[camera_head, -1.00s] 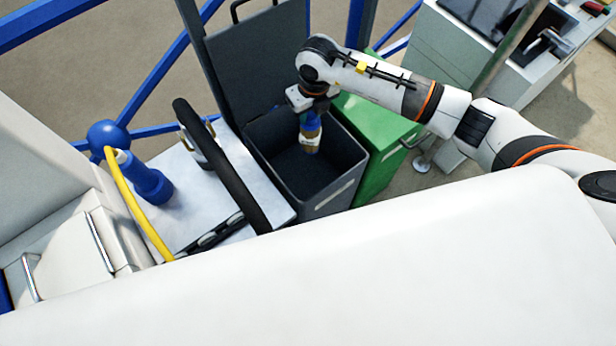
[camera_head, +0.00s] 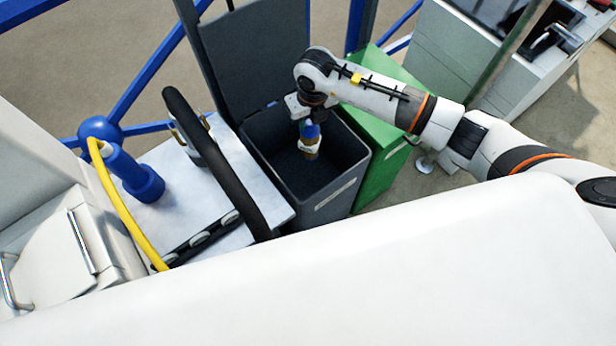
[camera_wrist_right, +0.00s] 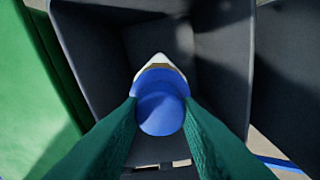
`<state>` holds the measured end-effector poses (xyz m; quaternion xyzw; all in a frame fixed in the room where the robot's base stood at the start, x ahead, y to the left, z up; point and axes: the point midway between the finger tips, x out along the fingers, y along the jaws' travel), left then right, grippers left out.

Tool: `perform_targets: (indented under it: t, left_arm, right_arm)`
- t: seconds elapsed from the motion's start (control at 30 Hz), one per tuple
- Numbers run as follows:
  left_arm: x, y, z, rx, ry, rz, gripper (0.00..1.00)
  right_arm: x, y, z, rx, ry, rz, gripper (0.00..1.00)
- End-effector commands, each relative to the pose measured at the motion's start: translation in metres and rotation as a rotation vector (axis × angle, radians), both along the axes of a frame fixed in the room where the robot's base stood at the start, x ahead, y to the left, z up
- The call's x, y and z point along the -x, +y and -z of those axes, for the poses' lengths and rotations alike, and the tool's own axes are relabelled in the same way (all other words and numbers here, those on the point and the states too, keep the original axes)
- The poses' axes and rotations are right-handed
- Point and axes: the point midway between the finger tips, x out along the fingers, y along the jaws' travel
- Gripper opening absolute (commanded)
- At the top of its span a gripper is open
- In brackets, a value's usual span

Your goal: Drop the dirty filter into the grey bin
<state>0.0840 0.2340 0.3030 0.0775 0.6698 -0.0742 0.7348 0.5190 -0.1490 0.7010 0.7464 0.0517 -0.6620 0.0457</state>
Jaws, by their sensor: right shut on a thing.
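The dirty filter (camera_head: 311,140) has a blue top and a brownish, pale-ringed lower end. My right gripper (camera_head: 312,124) is shut on it and holds it upright over the opening of the grey bin (camera_head: 340,192). In the right wrist view the filter's blue round end (camera_wrist_right: 160,112) sits between my two green fingers (camera_wrist_right: 160,118), with the bin's dark inside walls (camera_wrist_right: 215,75) around it. The bin's lid (camera_head: 255,55) stands open at the back. The filter hangs clear of the bin floor. My left gripper does not show.
A green bin (camera_head: 375,140) stands right beside the grey one. To the left is a white-topped unit with a black curved hose (camera_head: 225,170), a blue cylinder (camera_head: 138,178) and a yellow hose (camera_head: 125,205). A white surface (camera_head: 330,270) fills the foreground.

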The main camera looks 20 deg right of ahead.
Motion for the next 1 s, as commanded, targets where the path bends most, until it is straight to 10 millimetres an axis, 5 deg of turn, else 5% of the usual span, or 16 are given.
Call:
perform_targets:
  t: [0.07, 0.1, 0.23, 0.63, 1.0]
  left_arm:
    - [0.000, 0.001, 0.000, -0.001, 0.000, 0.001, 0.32]
    - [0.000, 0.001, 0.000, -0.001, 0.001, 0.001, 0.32]
    - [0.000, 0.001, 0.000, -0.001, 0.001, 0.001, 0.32]
    - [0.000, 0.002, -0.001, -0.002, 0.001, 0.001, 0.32]
    - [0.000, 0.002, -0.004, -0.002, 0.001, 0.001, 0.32]
  right_arm:
    - [0.000, 0.000, -0.001, -0.001, -0.001, 0.000, 0.00]
    - [0.000, 0.000, -0.001, -0.001, -0.001, 0.000, 0.34]
    - [0.000, 0.000, -0.001, 0.000, -0.001, 0.000, 0.55]
    - [0.000, 0.000, -0.011, 0.000, -0.004, -0.001, 0.55]
    - [0.009, -0.001, -0.084, -0.001, -0.005, -0.002, 0.55]
